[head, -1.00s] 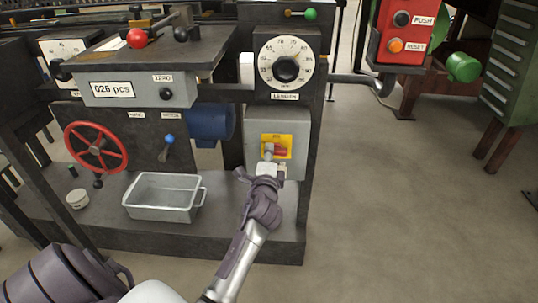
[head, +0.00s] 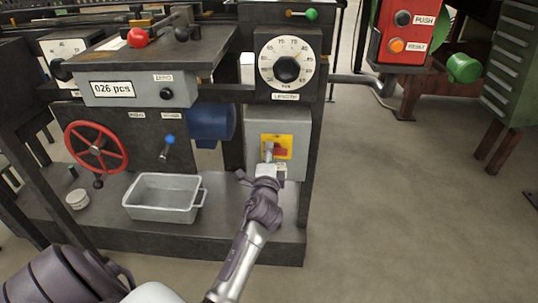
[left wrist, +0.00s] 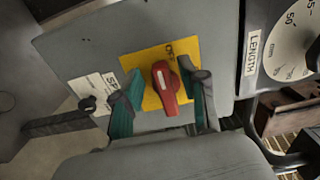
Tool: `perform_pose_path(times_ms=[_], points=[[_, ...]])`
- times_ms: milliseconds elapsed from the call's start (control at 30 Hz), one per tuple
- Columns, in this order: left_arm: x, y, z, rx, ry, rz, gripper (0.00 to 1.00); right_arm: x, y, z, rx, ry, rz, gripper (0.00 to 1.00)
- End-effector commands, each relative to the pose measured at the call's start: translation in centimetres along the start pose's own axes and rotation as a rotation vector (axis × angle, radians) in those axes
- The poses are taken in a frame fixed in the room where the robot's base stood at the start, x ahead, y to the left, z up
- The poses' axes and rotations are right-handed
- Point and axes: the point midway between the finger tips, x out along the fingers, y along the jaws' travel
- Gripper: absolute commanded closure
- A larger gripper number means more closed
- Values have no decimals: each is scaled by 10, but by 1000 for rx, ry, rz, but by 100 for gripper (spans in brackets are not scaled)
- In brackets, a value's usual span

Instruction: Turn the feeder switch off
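The feeder switch is a red knob (left wrist: 165,88) on a yellow plate (head: 287,139), mounted on a grey box (head: 300,125). In the left wrist view the knob's pale mark lies toward the end nearer the OFF lettering. In the head view the knob looks roughly sideways and is partly covered by a finger. My left gripper (head: 270,153) is at the switch. In the left wrist view its two fingers (left wrist: 165,95) stand apart on either side of the knob, with visible gaps; I see no clear contact. My right gripper is not in view.
The length dial (head: 287,61) sits above the switch box. A grey tray (head: 163,197) and a red handwheel (head: 96,147) are to the left. A red push/reset box (head: 401,33) stands at the upper right.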

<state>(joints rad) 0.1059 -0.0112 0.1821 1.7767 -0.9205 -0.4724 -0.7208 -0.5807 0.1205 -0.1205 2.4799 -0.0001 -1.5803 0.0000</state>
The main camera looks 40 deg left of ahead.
Motion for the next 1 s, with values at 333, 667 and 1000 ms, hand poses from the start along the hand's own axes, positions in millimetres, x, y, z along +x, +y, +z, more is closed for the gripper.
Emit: perform_pose_path(times_ms=[333, 667, 1000], points=[[-10, 0, 0, 2, 2, -1, 57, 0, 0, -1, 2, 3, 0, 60], [-62, 1, 0, 1, 1, 0, 57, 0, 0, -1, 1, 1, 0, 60], [-75, 0, 0, 1, 0, -2, 57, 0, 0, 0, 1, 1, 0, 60]])
